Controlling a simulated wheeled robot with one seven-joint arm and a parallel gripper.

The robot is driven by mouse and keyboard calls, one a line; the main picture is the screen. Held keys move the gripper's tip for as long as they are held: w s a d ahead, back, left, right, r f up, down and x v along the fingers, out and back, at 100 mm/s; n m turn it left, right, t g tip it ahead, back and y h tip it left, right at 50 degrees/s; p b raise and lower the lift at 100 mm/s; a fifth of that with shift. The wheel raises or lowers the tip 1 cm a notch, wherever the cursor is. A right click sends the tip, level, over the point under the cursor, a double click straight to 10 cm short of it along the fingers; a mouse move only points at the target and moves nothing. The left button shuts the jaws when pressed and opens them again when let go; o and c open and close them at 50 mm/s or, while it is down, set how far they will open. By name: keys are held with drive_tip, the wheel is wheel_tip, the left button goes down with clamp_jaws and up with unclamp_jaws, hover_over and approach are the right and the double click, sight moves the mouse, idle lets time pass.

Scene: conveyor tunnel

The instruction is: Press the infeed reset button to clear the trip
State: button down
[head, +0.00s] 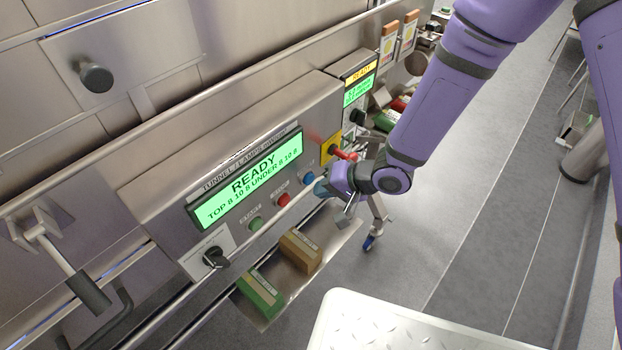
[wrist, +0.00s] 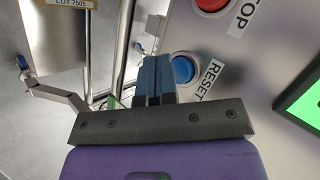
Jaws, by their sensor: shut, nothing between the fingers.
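A blue button (head: 307,178) sits at the right end of a button row on the large steel panel (head: 150,190). In the wrist view this blue button (wrist: 184,69) has a RESET label beside it. The panel's green display (head: 245,185) reads READY. My gripper (head: 322,188) is in front of the panel, just right of the blue button. In the wrist view my gripper (wrist: 152,65) has its blue fingers closed together, empty, left of the button. I cannot tell if they touch it. No label reading "infeed" is clearly legible.
Red (head: 283,200) and green (head: 256,223) buttons and a black knob (head: 215,258) share the panel. A red-handled switch on a yellow plate (head: 331,147) is close above my gripper. A smaller panel (head: 358,88) stands farther right. Boxes (head: 300,252) lie below. Floor (head: 470,230) is open.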

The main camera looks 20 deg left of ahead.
drive_tip(key=shift+d, duration=0.1)
drive_tip(key=shift+s+d, duration=0.3)
drive_tip(key=shift+d, duration=0.45)
drive_tip(key=shift+s+d, duration=0.35)
drive_tip(key=shift+d, duration=0.4)
drive_tip(key=shift+s+d, duration=0.3)
drive_tip(key=shift+d, duration=0.45)
